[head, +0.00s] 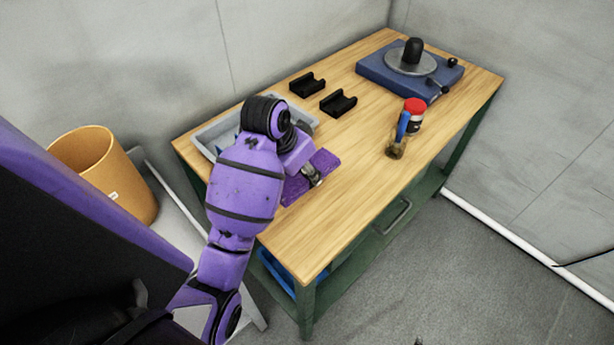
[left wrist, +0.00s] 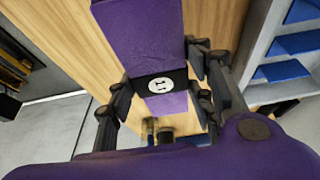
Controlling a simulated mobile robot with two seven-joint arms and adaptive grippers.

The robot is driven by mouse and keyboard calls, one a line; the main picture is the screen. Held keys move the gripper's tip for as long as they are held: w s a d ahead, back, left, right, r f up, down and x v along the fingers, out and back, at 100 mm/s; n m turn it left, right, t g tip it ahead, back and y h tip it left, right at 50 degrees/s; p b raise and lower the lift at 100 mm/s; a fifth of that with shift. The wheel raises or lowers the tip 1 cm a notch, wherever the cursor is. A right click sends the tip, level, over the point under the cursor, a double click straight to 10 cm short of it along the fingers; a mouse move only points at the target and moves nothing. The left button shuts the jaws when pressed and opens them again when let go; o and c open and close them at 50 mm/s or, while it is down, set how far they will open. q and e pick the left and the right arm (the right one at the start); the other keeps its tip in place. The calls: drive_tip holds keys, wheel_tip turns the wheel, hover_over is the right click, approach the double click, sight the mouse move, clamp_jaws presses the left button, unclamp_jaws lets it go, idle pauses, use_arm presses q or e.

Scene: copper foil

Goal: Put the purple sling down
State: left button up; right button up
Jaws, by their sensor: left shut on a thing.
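The purple sling (head: 325,161) shows as a flat purple piece over the near left part of the wooden table, partly hidden by my left arm. In the left wrist view the sling (left wrist: 142,35) runs between the fingers, with a black band and a round white label. My left gripper (head: 313,177) is shut on the sling, and its fingers (left wrist: 160,85) flank it on both sides. I cannot tell whether the sling touches the tabletop (head: 310,233). My right gripper is not in view.
A grey tray (head: 205,138) with blue pieces lies left of my gripper. Two black cradles (head: 307,85) (head: 338,103), a blue turntable unit (head: 378,71), a red-capped jar (head: 414,108) and a small jar with a blue-handled tool (head: 397,147) stand farther right. The front tabletop is clear.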

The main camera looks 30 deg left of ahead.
sight(307, 178)
use_arm(q)
drive_tip(key=shift+w+f, duration=0.5)
drive_tip(key=shift+w, duration=0.05)
drive_tip(key=shift+w+f, duration=0.15)
drive_tip(key=shift+f, duration=1.55)
drive_tip(key=shift+f, duration=0.15)
drive_tip(key=o, duration=1.4)
drive_tip(key=shift+o, duration=0.2)
drive_tip(key=v, duration=1)
drive_tip(key=shift+r, duration=0.35)
drive_tip(key=shift+v, duration=0.85)
